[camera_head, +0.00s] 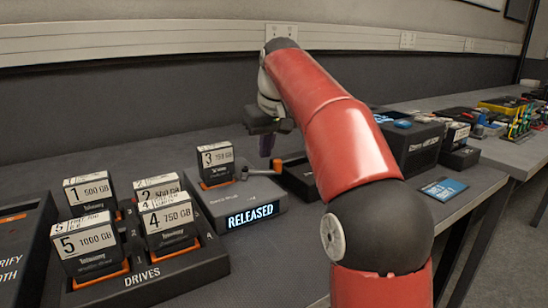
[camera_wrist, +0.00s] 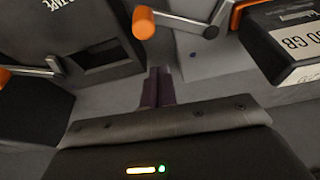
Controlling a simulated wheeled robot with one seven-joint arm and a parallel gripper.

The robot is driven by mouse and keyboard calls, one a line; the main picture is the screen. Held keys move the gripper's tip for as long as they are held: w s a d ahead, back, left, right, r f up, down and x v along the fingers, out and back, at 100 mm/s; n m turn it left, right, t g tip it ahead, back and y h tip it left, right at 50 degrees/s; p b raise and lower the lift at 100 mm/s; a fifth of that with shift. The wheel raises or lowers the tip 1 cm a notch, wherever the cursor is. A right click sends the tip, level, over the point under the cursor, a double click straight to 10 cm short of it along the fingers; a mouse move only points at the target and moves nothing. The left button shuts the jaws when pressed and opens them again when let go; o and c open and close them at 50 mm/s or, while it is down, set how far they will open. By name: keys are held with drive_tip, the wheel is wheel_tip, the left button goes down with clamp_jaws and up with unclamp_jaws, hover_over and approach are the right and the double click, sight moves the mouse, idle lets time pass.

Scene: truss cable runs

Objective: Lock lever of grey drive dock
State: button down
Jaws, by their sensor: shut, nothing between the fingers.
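The grey drive dock (camera_head: 238,203) stands mid-table, its front display reading RELEASED. Drive 3 (camera_head: 216,160), a labelled block, sits upright in its orange-edged slot. The dock's lever (camera_head: 258,171) is a thin metal arm with an orange knob (camera_head: 276,164), pointing right in the head view. In the wrist view the lever (camera_wrist: 182,22) runs across the top and its orange knob (camera_wrist: 144,22) is at the left end. My gripper (camera_head: 266,155) is shut and empty, fingers down beside the knob. In the wrist view the fingertips (camera_wrist: 158,72) are just below the knob, apparently apart from it.
A dark tape unit (camera_wrist: 85,35) with its own orange-knobbed lever (camera_wrist: 20,74) is at left in the wrist view. The DRIVES rack (camera_head: 155,280) with several drives stands front left in the head view. Boxes (camera_head: 412,140) and a blue card (camera_head: 444,189) lie to the right.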

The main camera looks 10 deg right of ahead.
drive_tip(key=shift+s+d+r+b, duration=0.1)
drive_tip(key=shift+s+d, duration=0.1)
drive_tip(key=shift+s, duration=0.4)
drive_tip(key=shift+s+d+r+b, duration=0.1)
drive_tip(key=shift+s+d, duration=0.05)
drive_tip(key=shift+s, duration=0.5)
drive_tip(key=shift+s+d+r+b, duration=0.1)
drive_tip(key=shift+s+d, duration=0.1)
drive_tip(key=shift+s, duration=0.4)
